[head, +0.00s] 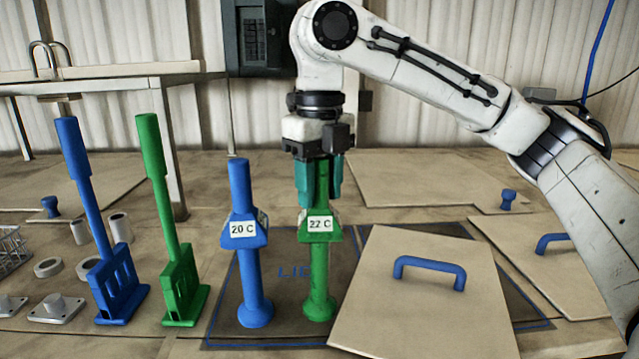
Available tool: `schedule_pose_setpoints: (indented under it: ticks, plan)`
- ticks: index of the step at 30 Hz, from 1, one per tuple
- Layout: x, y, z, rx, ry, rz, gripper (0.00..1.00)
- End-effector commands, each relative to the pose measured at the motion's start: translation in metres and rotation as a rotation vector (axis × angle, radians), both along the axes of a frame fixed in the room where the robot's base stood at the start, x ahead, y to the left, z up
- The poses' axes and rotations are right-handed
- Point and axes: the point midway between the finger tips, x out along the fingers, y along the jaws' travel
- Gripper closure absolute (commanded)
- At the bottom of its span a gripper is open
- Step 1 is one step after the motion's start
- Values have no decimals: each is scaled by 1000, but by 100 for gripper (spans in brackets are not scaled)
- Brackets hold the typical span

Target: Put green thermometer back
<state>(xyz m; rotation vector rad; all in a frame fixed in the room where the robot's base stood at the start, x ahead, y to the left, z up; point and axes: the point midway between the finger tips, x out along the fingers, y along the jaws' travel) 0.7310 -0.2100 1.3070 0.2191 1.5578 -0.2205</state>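The green thermometer (320,265) stands upright with a "22 C" label on its head and a round foot on the dark mat. My gripper (320,190) is above it, pointing down, with its teal fingers on both sides of the upper stem. The fingers look closed against the stem, which shows between them. The blue thermometer (253,275), labelled "20 C", stands upright just left of the green one. The dark mat (283,331) has a blue outline and partly hidden lettering starting "LI".
A beige lid (420,315) with a blue handle lies at the right, overlapping the mat. Blue (118,288) and green (183,284) slotted tools stand left of the thermometers. Metal parts (57,308) and rings lie at far left. Another lid (575,270) is at far right.

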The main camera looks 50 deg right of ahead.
Motion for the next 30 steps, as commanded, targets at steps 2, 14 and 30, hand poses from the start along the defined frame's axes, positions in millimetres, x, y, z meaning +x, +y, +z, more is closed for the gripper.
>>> schedule_pose_setpoints:
  ticks: [2,14,30]
  plan:
    - [0,0,0,0,0,0,50]
    - [0,0,4,0,0,-1,44]
    - [0,0,103,-2,-1,-2,44]
